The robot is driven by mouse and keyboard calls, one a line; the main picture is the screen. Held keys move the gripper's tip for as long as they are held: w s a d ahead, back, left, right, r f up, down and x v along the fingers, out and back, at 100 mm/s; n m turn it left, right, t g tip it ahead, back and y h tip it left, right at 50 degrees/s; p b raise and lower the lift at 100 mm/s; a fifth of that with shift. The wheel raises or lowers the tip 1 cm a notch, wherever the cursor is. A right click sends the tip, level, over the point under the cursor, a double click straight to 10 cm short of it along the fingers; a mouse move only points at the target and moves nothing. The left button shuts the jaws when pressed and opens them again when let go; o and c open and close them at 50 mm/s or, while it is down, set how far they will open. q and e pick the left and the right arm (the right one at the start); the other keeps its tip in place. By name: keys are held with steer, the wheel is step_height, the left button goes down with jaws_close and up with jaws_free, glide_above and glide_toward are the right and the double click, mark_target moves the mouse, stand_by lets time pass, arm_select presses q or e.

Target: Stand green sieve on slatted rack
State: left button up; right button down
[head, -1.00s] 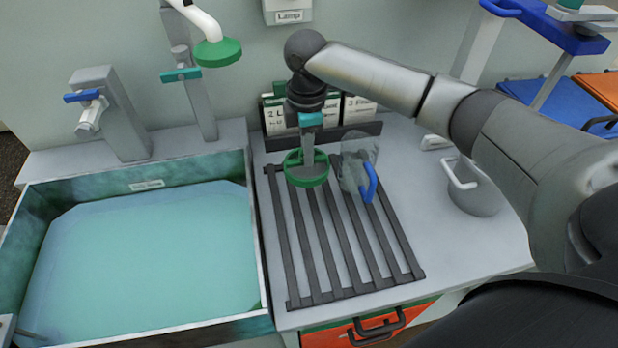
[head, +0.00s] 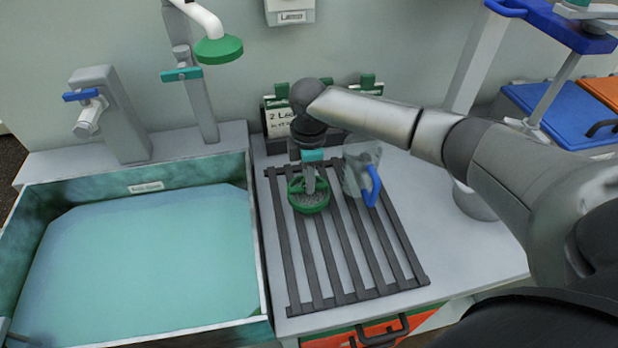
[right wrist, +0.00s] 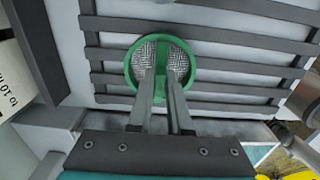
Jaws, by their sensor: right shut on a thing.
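The green sieve (head: 309,203) is a round green ring with a grey mesh, at the far left part of the slatted rack (head: 358,297). My right gripper (head: 310,182) comes down from above and is shut on the sieve. In the right wrist view the sieve (right wrist: 187,65) lies between my camera and the dark slats (right wrist: 220,65), with the fingertips (right wrist: 162,78) over its mesh. The sieve looks about level; whether its underside touches the slats is hidden. My left gripper is not in view.
A clear jug with a blue handle (head: 373,186) stands on the rack just right of the sieve. A water-filled basin (head: 140,270) lies left. A green shower head (head: 218,50) hangs above, and boxes (head: 280,118) stand behind. The rack's near part is bare.

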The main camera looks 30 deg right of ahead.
steer(key=c, duration=0.8)
jaws_free()
steer(key=shift+c, duration=0.2)
step_height(320, 180, up, 12)
steer(key=p, duration=0.2)
steer(key=shift+r, duration=0.15)
